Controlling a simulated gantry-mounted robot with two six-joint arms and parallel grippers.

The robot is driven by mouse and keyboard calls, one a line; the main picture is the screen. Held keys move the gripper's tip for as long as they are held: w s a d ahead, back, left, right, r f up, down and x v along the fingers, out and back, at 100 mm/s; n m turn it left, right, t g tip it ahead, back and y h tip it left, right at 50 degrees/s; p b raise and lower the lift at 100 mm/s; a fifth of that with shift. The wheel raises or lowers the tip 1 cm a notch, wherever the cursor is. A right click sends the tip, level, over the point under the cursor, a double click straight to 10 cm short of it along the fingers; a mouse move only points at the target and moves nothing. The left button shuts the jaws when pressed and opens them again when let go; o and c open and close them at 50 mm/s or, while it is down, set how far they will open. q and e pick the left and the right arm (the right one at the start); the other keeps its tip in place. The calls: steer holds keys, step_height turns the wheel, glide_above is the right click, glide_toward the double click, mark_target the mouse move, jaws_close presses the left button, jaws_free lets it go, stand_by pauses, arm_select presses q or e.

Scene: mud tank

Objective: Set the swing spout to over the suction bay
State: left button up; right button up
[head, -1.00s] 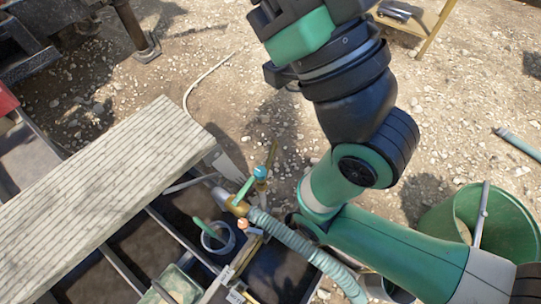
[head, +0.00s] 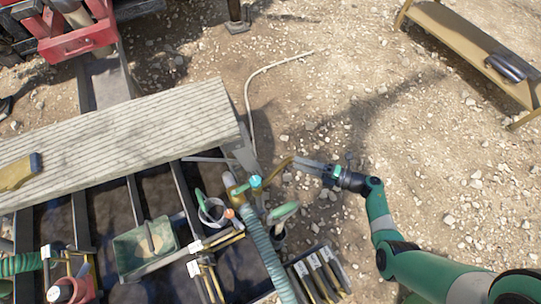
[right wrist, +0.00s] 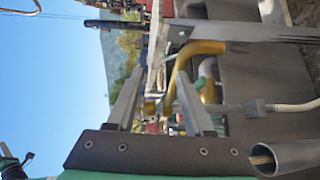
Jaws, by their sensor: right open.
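The swing spout (head: 277,172) is a curved brass pipe beside a teal cap (head: 255,181) at the tank's right edge. It points up and right, outside the tank, over the gravel. My right gripper (head: 308,164) is at the spout's outer end, its fingers pointing left. In the right wrist view the right gripper (right wrist: 158,100) is open, and the spout (right wrist: 183,72) shows in and beyond the gap. I cannot tell whether the fingers touch it. The tank's dark bays (head: 105,215) lie left of the spout; no label identifies the suction bay. My left gripper is not in view.
A ribbed teal hose (head: 268,250) runs down from the spout's base. A slatted walkway (head: 120,135) covers the tank's far side. A green-handled item (head: 285,212) and a tool tray (head: 318,275) stand nearby. Gravel at right is open, with a bench (head: 470,50) beyond.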

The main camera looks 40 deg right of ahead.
mark_target(277, 173)
step_height(277, 173, down, 3)
steer(key=s+a+g+y, duration=0.1)
steer(key=s+a, duration=0.1)
steer(key=a, duration=0.1)
steer(key=b+x, duration=0.4)
steer(key=x, duration=0.7)
steer(key=shift+w, duration=0.2)
steer(key=shift+a+r, duration=0.1)
steer(key=shift+r, duration=0.05)
jaws_close()
stand_by(0.6)
